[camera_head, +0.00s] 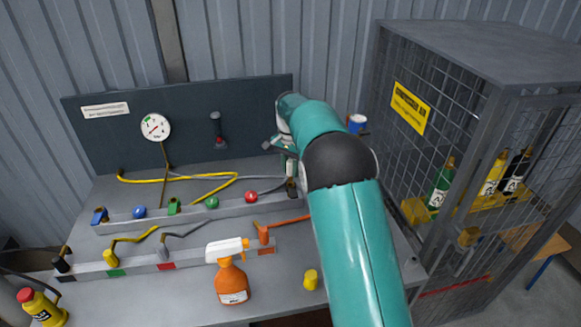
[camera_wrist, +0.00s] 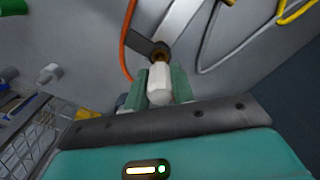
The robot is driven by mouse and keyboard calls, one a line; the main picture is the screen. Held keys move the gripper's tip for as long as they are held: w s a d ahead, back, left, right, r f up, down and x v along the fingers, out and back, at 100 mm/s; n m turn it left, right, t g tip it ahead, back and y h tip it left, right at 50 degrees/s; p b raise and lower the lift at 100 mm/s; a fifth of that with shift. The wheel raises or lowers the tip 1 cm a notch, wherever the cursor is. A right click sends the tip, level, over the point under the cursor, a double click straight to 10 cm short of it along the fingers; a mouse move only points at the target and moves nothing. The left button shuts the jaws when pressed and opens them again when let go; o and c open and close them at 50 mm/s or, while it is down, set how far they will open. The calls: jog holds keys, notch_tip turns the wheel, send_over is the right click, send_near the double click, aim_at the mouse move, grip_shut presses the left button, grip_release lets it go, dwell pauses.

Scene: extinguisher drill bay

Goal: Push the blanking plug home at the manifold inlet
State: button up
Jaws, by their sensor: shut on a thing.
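My gripper (camera_wrist: 159,90) is shut on a white plug (camera_wrist: 160,82), which sits between its two teal fingers in the wrist view. The plug's far end meets or overlaps a brass inlet fitting (camera_wrist: 160,52) at the end of the grey manifold bar (camera_wrist: 184,17). I cannot tell how far the plug is in, or whether a gap is left. In the head view my gripper (camera_head: 291,168) is at the right end of the manifold (camera_head: 165,219), partly behind my arm. The plug cannot be made out there.
An orange spray bottle (camera_head: 232,281) and a yellow cap (camera_head: 311,280) stand on the bench front. Hoses lie around the manifold; an orange hose (camera_wrist: 127,42) runs close to the fitting. A mesh cage (camera_head: 440,120) with bottles stands at right. A pressure gauge (camera_head: 154,127) is on the back panel.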

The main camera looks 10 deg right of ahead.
aim_at(290, 175)
jog(key=shift+f, duration=0.55)
jog(key=shift+f, duration=0.6)
jog(key=shift+f, duration=0.85)
dwell(0.9)
jog(key=o, duration=1.1)
